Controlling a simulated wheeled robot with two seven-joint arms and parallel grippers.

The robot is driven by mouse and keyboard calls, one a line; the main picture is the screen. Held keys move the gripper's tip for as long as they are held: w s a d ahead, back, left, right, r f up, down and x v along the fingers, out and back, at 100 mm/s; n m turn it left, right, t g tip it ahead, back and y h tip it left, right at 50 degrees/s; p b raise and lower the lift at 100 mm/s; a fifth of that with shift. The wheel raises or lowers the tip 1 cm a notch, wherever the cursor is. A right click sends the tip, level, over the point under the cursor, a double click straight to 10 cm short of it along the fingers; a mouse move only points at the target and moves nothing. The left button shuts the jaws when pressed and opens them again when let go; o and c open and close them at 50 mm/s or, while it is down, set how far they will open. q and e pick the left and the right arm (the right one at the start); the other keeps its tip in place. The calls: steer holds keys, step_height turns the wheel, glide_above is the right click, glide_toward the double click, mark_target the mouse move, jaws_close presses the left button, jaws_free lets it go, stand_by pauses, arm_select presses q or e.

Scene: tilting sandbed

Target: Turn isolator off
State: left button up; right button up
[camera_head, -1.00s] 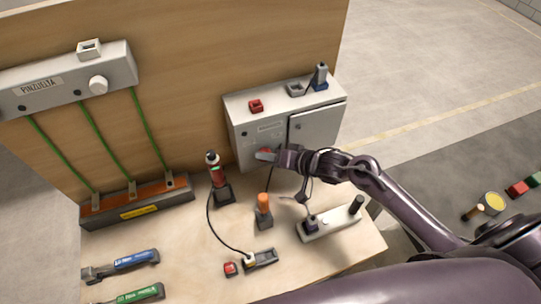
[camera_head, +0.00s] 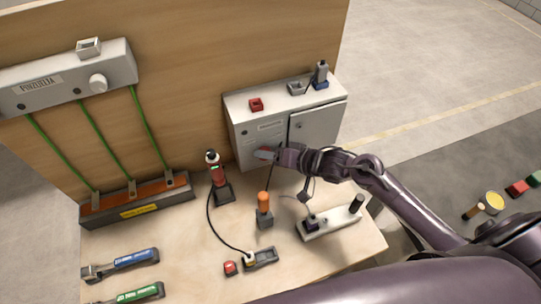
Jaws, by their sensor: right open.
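The cabinet stands on the wooden bench against the board. My right gripper (camera_head: 268,154) is at the handle, in front of the left door. My left gripper is not in view.
An orange-topped tool (camera_head: 264,208), a white-based holder (camera_head: 335,222) and a red-black device (camera_head: 217,176) stand below.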

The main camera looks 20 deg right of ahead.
steer(key=b+v, duration=0.1)
steer(key=v, duration=0.6)
steer(key=shift+s, duration=0.1)
stand_by(0.4)
